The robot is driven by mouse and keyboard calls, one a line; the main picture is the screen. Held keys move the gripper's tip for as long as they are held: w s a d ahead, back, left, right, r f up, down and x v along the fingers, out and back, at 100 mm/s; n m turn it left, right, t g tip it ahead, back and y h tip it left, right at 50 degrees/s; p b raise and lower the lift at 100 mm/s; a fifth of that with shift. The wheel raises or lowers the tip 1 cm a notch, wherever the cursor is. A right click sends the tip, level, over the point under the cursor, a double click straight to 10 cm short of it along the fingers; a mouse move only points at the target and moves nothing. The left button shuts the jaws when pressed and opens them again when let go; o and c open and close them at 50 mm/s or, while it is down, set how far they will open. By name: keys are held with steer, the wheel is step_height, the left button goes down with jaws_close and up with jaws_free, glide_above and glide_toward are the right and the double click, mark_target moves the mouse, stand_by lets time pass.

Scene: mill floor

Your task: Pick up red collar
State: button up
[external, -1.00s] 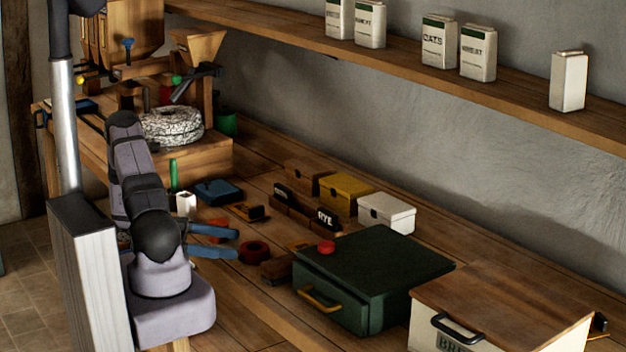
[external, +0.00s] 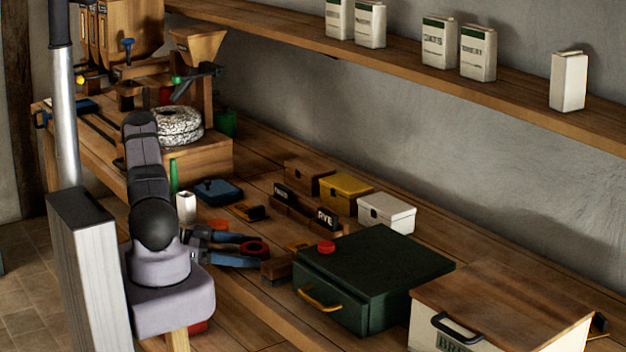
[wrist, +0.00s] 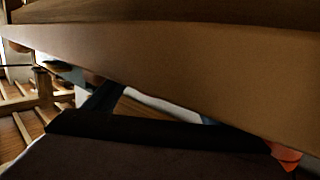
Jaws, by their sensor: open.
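The red collar (external: 254,243) is a small red ring with a dark centre. It lies flat on the wooden bench, left of the dark green box, in the external view. My gripper (external: 260,250) has two blue fingers and is open. The fingers point right, one on the far side of the collar and one on the near side, so the collar appears between them. I cannot tell whether either finger touches it. The near finger hides part of its near side. The wrist view is mostly filled by a wooden edge, and I cannot make out the collar there.
A brown block (external: 276,270) sits just right of the fingertips. An orange piece (external: 218,225) and a white container (external: 186,208) stand near my arm. Small boxes line the back.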

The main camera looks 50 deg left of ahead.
mark_target(254, 247)
steer(key=shift+x, duration=0.85)
steer(key=c, duration=1.3)
steer(key=shift+o, duration=0.2)
steer(key=shift+r, duration=0.1)
steer(key=shift+r, duration=0.2)
steer(key=shift+r+b, duration=0.55)
steer(key=shift+r, duration=4.25)
